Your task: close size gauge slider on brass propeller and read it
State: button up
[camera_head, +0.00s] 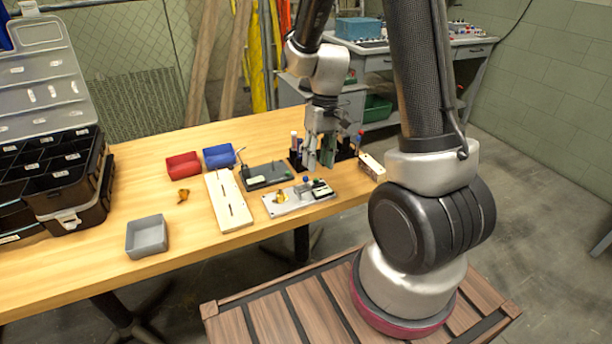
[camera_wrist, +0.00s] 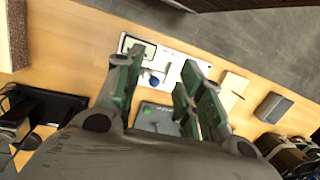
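The size gauge (camera_head: 292,204) is a pale metal plate near the table's front edge. A brass propeller (camera_head: 280,197) sits toward its left end. A blue knob (camera_head: 306,180), apparently on the slider, stands right of the propeller, and a small dark display (camera_head: 320,188) is at the right end. My gripper (camera_head: 321,160) points down, empty, above and behind the gauge. In the wrist view its fingers are apart, with the gauge plate (camera_wrist: 176,66) and blue knob (camera_wrist: 153,79) seen between and beyond them. The propeller is hidden there, and the display's reading is too small to read.
Behind the gauge lies a dark plate (camera_head: 262,180) with a thin post; a slotted pale board (camera_head: 228,203) is to its left. Red (camera_head: 184,165), blue (camera_head: 219,156) and grey (camera_head: 147,236) bins and another brass piece (camera_head: 183,196) stand farther left. Tool holders crowd behind the gripper.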

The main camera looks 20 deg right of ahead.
aim_at(304, 186)
jog(key=shift+n+t, duration=0.6)
jog(key=shift+t, duration=0.1)
jog(key=w+f, duration=0.1)
jog(key=f, duration=0.1)
jog(key=w+a+f, duration=0.1)
jog(key=f, duration=0.2)
jog(key=w+a+f, duration=0.1)
jog(key=f, duration=0.1)
jog(key=shift+w+f, duration=0.2)
jog(key=shift+f, duration=0.15)
grip_shut()
